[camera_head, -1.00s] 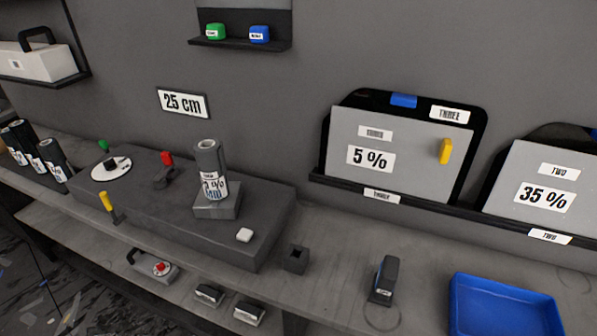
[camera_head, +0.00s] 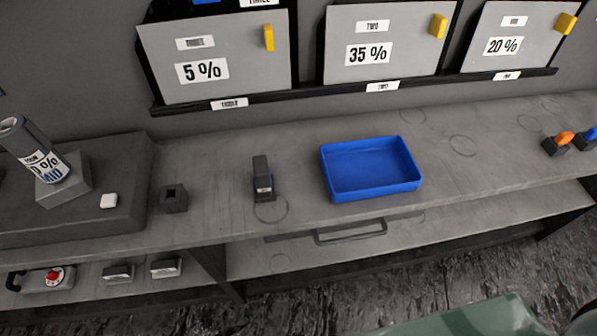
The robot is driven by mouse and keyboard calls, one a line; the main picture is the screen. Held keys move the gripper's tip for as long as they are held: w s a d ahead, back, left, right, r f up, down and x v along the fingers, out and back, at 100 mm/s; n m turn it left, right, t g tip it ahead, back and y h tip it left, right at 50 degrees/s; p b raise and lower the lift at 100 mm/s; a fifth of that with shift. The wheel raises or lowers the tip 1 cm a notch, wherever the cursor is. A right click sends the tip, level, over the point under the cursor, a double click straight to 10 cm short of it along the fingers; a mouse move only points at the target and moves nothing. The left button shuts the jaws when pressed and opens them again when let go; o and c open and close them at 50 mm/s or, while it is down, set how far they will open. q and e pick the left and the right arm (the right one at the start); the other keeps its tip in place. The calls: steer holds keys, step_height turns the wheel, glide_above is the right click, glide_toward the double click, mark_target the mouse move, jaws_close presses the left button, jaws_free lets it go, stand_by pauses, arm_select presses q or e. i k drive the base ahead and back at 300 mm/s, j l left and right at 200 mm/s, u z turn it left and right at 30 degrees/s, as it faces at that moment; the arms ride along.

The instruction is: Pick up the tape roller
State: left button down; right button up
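I cannot tell for sure which thing is the tape roller. A small dark upright tool (camera_head: 262,178) with a label too small to read stands on the grey bench, left of the blue tray. Two small tools with dark bases, one orange-topped (camera_head: 563,139) and one blue-topped (camera_head: 588,135), stand at the bench's far right. Neither of my grippers shows in the head view.
An empty blue tray (camera_head: 370,168) sits mid-bench. A small dark square holder (camera_head: 174,198) and a raised grey block (camera_head: 125,185) with a film roll (camera_head: 35,152) are to the left. Grey panels (camera_head: 218,55) line the wall. Bench right of the tray is mostly clear.

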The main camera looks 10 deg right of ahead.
mark_target(264, 190)
steer(key=j+z, duration=0.2)
steer(key=z, duration=0.2)
steer(key=k+j+z, duration=0.15)
steer(key=z, duration=0.2)
steer(key=k+j+z, duration=0.1)
steer(key=z, duration=0.3)
steer(key=j, duration=0.1)
